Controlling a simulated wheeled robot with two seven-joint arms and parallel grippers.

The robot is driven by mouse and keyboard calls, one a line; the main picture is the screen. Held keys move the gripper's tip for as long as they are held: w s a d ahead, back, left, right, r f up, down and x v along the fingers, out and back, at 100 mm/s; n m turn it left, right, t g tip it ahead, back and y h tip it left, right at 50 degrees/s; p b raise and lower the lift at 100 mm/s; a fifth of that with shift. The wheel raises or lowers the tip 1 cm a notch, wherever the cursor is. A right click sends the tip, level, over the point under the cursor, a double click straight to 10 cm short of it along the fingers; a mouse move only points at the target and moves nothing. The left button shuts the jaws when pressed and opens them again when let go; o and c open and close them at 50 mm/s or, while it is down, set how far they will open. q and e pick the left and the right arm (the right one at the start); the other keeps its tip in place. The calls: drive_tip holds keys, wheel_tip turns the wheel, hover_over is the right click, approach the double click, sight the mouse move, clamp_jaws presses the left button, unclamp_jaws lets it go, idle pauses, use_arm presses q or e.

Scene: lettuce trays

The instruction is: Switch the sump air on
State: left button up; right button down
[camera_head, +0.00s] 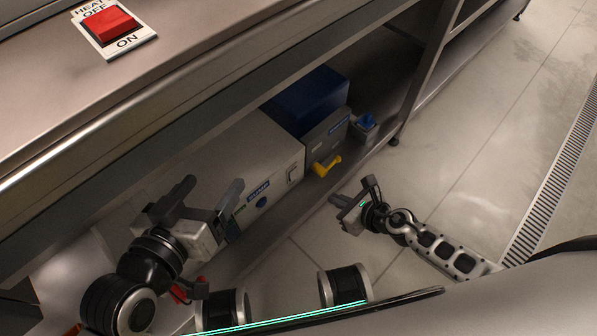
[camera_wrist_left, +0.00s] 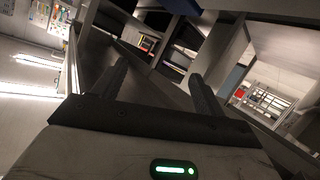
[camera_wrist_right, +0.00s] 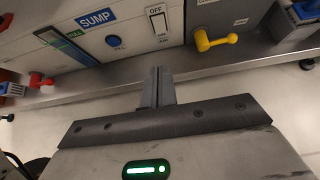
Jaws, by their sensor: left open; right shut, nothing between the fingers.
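The sump box (camera_head: 262,150) is a pale box on the low shelf under the bench, with a blue SUMP label (camera_wrist_right: 97,18). At the right end of its front is a pale rocker switch (camera_wrist_right: 158,22), marked OFF above; it also shows in the head view (camera_head: 294,174). I cannot tell which side is pressed. My right gripper (camera_head: 335,199) is shut and empty, its fingers (camera_wrist_right: 157,72) pointing toward the box just below the switch, apart from it. My left gripper (camera_head: 213,183) is open and empty at the left, in front of the box; its fingers also show (camera_wrist_left: 158,71).
A blue round button (camera_wrist_right: 113,41) is left of the switch. A yellow handle (camera_wrist_right: 215,39) sticks out to its right, and a red handle (camera_wrist_right: 38,80) is at the left. The shelf edge (camera_wrist_right: 90,93) runs below. A red HEAT switch (camera_head: 113,27) is on the bench top. The right floor is clear.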

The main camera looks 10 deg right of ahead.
use_arm(q)
drive_tip(key=shift+w+d+r+t+h+b, duration=0.25)
drive_tip(key=shift+w+r+t+h+b, duration=0.1)
drive_tip(key=shift+w, duration=0.15)
use_arm(e)
drive_tip(key=shift+w+f, duration=0.5)
drive_tip(key=shift+f, duration=0.35)
drive_tip(key=b, duration=0.5)
approach(295, 178)
wheel_tip(295, 178, down, 4)
use_arm(q)
drive_tip(key=shift+w+d+r+n+t+h+b, duration=0.15)
drive_tip(key=shift+d+r+n+t+h+b, duration=0.3)
drive_tip(key=shift+d+r+n+t+h, duration=0.4)
use_arm(e)
drive_tip(key=shift+w+a+r, duration=0.1)
drive_tip(key=shift+w+a, duration=0.35)
drive_tip(key=shift+w, duration=0.25)
drive_tip(key=shift+w+a, duration=0.45)
drive_tip(key=shift+w, duration=0.25)
drive_tip(key=shift+w+a+r, duration=0.1)
drive_tip(key=shift+w+a, duration=0.4)
drive_tip(key=shift+w, duration=0.25)
use_arm(q)
drive_tip(key=shift+a, duration=0.15)
use_arm(e)
drive_tip(key=shift+f, duration=0.1)
